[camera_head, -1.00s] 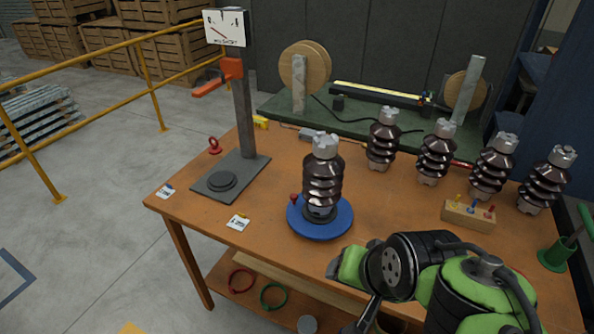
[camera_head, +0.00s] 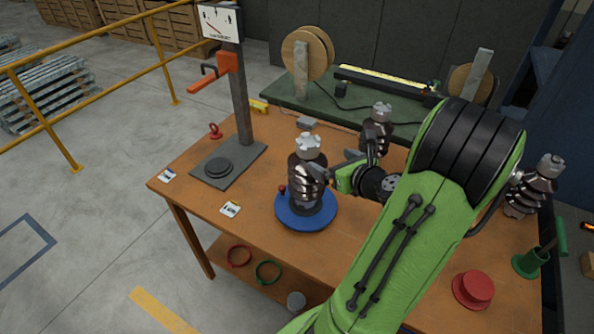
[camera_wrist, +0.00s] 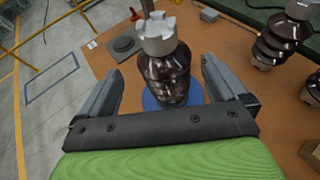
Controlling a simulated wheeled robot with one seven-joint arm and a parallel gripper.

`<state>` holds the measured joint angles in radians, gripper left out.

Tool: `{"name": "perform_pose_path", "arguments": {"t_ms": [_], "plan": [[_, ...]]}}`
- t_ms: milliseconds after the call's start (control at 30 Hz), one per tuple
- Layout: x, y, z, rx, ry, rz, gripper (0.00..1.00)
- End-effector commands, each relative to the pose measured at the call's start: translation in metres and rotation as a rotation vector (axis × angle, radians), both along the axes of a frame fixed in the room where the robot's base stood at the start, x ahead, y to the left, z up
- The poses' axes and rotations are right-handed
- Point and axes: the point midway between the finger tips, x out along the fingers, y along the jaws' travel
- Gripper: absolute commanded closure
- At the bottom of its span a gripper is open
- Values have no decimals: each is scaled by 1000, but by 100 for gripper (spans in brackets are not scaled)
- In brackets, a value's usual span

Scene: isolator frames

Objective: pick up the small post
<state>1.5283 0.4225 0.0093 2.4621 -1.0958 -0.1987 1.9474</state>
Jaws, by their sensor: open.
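A brown ribbed post insulator with a grey metal cap (camera_head: 307,177) stands upright on a round blue turntable (camera_head: 290,218) near the table's front. Similar brown posts stand farther back; one (camera_head: 376,133) shows behind my gripper and one (camera_head: 530,190) at the right. I cannot tell which one is the small post. My gripper (camera_head: 335,170) is open at the right side of the turntable post. In the wrist view the same post (camera_wrist: 168,72) stands between the spread fingers of my gripper (camera_wrist: 162,80), with gaps at both sides. My arm hides other posts.
A grey press stand with an orange lever (camera_head: 228,70) stands at the left of the orange table (camera_head: 225,255). A red flanged piece (camera_head: 473,289) and a green holder (camera_head: 532,263) are at the right. A green bench with wooden reels (camera_head: 307,55) is behind.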

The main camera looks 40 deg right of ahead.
Motion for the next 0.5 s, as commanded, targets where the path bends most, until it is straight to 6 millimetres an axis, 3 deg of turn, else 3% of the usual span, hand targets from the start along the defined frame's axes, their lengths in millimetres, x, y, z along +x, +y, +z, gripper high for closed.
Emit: {"name": "perform_pose_path", "arguments": {"t_ms": [200,500], "plan": [[51,-12,-22,-2,2,10,1],[91,-23,-37,-3,3,10,1]]}}
